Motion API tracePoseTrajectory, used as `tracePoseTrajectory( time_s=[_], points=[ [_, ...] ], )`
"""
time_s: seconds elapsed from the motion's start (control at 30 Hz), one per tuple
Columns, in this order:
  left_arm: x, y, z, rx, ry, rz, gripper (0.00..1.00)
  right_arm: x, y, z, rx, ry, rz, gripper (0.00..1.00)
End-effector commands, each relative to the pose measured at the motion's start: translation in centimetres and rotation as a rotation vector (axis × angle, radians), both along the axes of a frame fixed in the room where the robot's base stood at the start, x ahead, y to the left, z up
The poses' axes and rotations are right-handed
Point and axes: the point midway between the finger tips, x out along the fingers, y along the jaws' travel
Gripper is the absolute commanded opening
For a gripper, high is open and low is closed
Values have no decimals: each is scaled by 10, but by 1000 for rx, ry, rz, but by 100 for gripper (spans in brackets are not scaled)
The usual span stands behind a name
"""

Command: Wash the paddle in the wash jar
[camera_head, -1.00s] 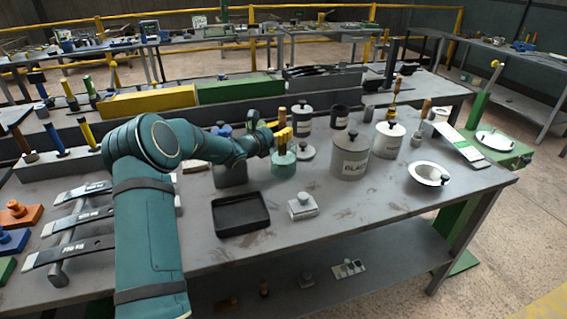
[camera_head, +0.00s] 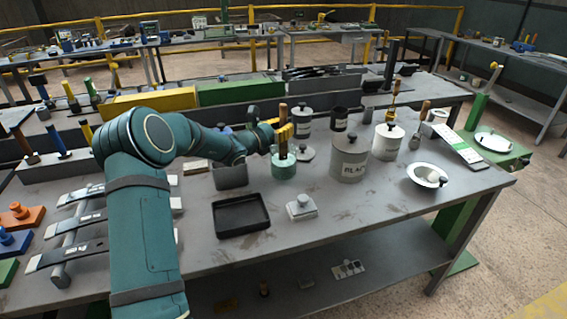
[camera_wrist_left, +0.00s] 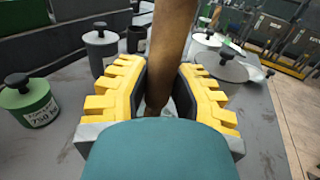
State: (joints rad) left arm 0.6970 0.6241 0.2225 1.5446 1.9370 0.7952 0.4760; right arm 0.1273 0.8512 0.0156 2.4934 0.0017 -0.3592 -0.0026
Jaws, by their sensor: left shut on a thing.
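The paddle's wooden handle (camera_head: 283,148) stands upright in my left gripper (camera_head: 285,130), which is shut on it. The handle also shows between the yellow fingers in the left wrist view (camera_wrist_left: 170,45). A teal open jar (camera_head: 284,168), seemingly the wash jar, stands directly under the gripper. The handle runs down to its mouth; the paddle's lower end is hidden, so I cannot tell how deep it reaches. A grey lid (camera_head: 305,154) lies on the bench beside the jar. My right gripper is not in view.
A large grey labelled jar (camera_head: 349,163) and a white lidded jar (camera_head: 388,145) stand to the right. A dark box (camera_head: 231,176) is close on the left. A black tray (camera_head: 241,217) and a small white block (camera_head: 301,208) lie in front. A green labelled jar shows in the wrist view (camera_wrist_left: 30,108).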

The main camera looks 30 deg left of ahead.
Motion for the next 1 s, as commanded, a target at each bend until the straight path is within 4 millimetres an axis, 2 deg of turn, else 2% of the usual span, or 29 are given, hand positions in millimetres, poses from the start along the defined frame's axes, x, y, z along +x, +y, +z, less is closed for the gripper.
tracePoseTrajectory(
  time_s=[0.63, 1.0],
  points=[
    [0, 0, 49, 1, -1, -1, 0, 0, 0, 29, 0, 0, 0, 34],
    [0, 0, 51, 1, 0, -1, 0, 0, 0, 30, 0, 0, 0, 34]
  ],
)
